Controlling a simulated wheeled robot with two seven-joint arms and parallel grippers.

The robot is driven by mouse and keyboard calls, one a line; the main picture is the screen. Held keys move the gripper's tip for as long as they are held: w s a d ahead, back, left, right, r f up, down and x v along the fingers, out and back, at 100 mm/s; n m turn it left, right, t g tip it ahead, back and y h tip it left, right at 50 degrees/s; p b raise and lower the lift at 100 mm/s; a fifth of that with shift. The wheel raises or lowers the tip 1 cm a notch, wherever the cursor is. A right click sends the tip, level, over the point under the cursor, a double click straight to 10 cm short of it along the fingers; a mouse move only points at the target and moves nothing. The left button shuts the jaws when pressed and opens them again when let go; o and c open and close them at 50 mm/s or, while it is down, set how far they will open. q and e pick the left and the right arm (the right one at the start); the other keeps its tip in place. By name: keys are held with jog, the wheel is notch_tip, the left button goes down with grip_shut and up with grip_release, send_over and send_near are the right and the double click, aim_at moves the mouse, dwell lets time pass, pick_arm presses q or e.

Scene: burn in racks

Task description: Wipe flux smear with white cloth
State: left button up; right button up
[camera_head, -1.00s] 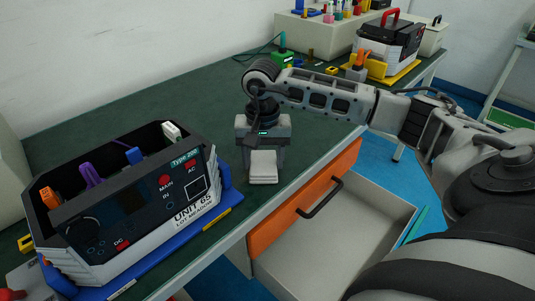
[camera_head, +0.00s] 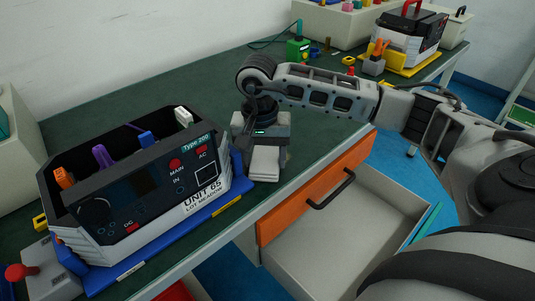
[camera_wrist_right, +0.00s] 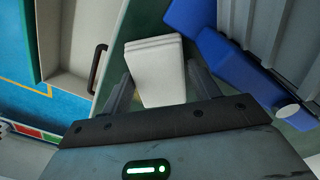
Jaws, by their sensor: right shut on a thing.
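The white cloth (camera_head: 265,163) is a folded, layered pad. It is between the fingers of my right gripper (camera_head: 266,160), low over the green bench top near its front edge, just right of the Type 200 unit. In the right wrist view the cloth (camera_wrist_right: 157,72) stands between the two dark fingers of the gripper (camera_wrist_right: 158,85). I cannot tell whether the cloth touches the bench. No flux smear can be made out. My left gripper is not in view.
The Type 200 unit (camera_head: 150,195) sits on a blue tray (camera_head: 236,200) close left of my right gripper. An orange-fronted drawer (camera_head: 315,190) hangs open below the bench edge. A grey box with a red-knobbed lever (camera_head: 40,270) stands front left.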

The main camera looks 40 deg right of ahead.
aim_at(275, 150)
jog(key=shift+a+y, duration=0.4)
jog(key=shift+a, duration=0.8)
jog(key=shift+c, duration=0.8)
jog(key=shift+w+d+b, duration=0.2)
jog(key=shift+d+b, duration=0.1)
jog(key=shift+d, duration=0.4)
jog(key=shift+w+d+r+n, duration=0.1)
jog(key=shift+d+r+n, duration=0.05)
jog(key=shift+d, duration=0.25)
jog(key=shift+d+r+n, duration=0.1)
jog(key=shift+d+n, duration=0.05)
jog(key=shift+d, duration=0.2)
jog(key=shift+w+d+f+b, duration=0.15)
jog(key=shift+d+b, duration=0.6)
jog(key=shift+d, duration=0.95)
jog(key=shift+d+f+b, duration=0.1)
jog(key=shift+d+b, duration=0.25)
jog(key=shift+d, duration=0.7)
jog(key=shift+w+d, duration=0.1)
jog(key=shift+d, duration=0.75)
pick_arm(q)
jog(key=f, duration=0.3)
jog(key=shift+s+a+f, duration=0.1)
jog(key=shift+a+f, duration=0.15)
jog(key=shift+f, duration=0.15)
